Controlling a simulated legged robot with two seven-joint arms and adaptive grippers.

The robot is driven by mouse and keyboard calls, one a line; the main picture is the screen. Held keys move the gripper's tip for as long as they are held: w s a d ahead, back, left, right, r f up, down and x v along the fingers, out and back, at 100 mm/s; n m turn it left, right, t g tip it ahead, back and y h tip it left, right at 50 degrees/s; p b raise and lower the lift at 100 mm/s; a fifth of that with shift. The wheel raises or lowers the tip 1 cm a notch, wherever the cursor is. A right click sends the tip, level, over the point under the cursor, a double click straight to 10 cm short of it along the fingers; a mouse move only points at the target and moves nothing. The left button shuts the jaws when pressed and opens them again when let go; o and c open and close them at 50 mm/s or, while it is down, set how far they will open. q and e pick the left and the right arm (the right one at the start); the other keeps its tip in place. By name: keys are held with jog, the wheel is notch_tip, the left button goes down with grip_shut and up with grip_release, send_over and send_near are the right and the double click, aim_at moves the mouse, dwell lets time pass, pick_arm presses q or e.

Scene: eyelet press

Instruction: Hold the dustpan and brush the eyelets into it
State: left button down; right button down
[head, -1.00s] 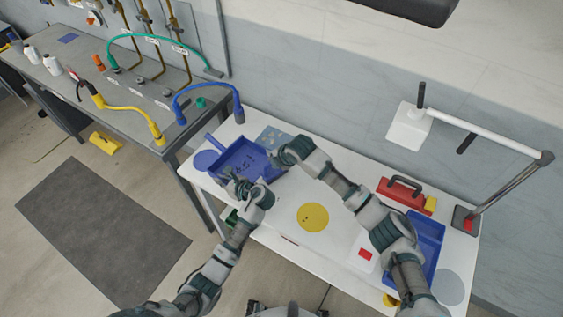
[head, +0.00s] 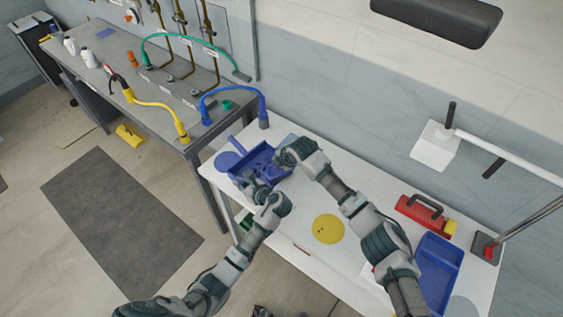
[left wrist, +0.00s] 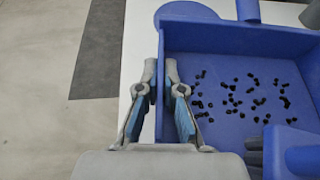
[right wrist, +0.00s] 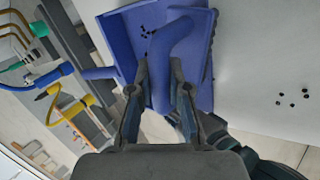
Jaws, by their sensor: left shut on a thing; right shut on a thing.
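The blue dustpan (head: 262,156) lies at the left end of the white table, its handle (left wrist: 247,10) pointing away. Several dark eyelets (left wrist: 240,95) lie scattered on its floor. My left gripper (left wrist: 159,82) is shut on the dustpan's side wall; it also shows in the head view (head: 252,186). My right gripper (right wrist: 160,78) is shut on a thick blue handle (right wrist: 172,45), apparently the brush's, above the dustpan; its bristles are hard to make out. A blue part (left wrist: 295,150) shows low in the left wrist view. Several more eyelets (right wrist: 292,98) lie on the white surface outside the dustpan.
A yellow disc (head: 328,229) with small dark dots lies mid-table. A grey bench (head: 160,85) with cables adjoins at the left.

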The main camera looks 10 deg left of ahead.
jog(key=shift+r, duration=3.05)
jog(key=s+d+f+n+g+y, duration=0.1)
jog(key=s+d+f+n, duration=0.15)
jog(key=s+d, duration=1.7)
jog(key=shift+n, duration=0.25)
jog(key=shift+w+d+f, duration=0.2)
jog(key=shift+w+f, duration=0.05)
jog(key=shift+f, duration=0.45)
jog(key=shift+w+d+f, duration=0.2)
jog(key=shift+d+f, duration=0.05)
jog(key=shift+f, duration=0.45)
jog(key=shift+w+d+f, duration=0.2)
jog(key=shift+w+f, duration=0.05)
jog(key=shift+f, duration=0.45)
jog(key=shift+a, duration=0.1)
